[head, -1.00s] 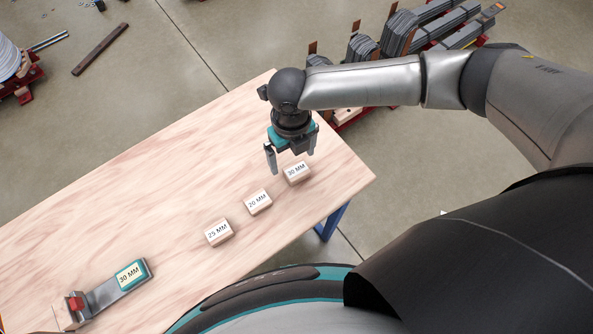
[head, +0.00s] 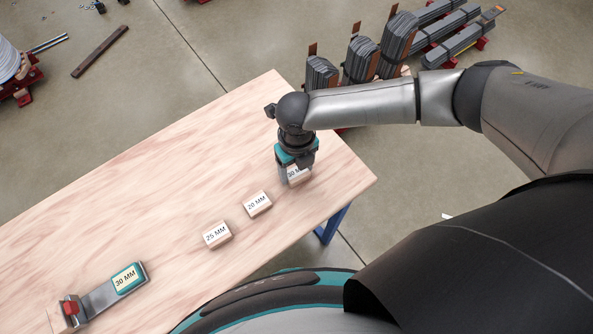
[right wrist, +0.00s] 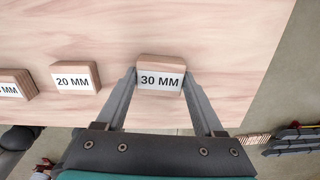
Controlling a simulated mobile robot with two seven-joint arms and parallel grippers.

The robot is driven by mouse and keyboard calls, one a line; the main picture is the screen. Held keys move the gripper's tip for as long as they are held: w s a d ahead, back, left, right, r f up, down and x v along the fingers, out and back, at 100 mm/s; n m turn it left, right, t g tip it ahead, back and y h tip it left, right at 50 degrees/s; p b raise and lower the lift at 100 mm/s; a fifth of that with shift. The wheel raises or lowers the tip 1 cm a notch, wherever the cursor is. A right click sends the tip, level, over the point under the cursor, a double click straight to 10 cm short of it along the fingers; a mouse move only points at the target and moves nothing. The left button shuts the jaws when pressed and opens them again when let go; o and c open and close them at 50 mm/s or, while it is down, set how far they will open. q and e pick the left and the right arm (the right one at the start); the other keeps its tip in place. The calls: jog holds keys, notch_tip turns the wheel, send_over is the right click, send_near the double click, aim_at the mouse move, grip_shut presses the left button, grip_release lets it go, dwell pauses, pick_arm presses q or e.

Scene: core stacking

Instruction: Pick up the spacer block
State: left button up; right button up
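Three wooden spacer blocks with white labels stand in a row on the table: the 25 MM block (head: 217,235), the 20 MM block (head: 257,204) and the 30 MM block (head: 298,176). My right gripper (head: 297,172) is down at the 30 MM block. In the right wrist view its fingers (right wrist: 160,78) lie close against both sides of the 30 MM block (right wrist: 160,72), with no clear gap. The block appears to rest on the table. My left gripper is not in view.
A grey fixture (head: 102,297) with a red clamp (head: 70,309) and a teal-framed 30 MM label (head: 127,278) lies at the table's front left. The wooden table (head: 150,190) is clear behind the blocks. Stacked grey laminations (head: 360,62) stand on the floor beyond it.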

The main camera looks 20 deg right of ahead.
jog(key=c, duration=0.8)
jog(key=shift+r, duration=0.15)
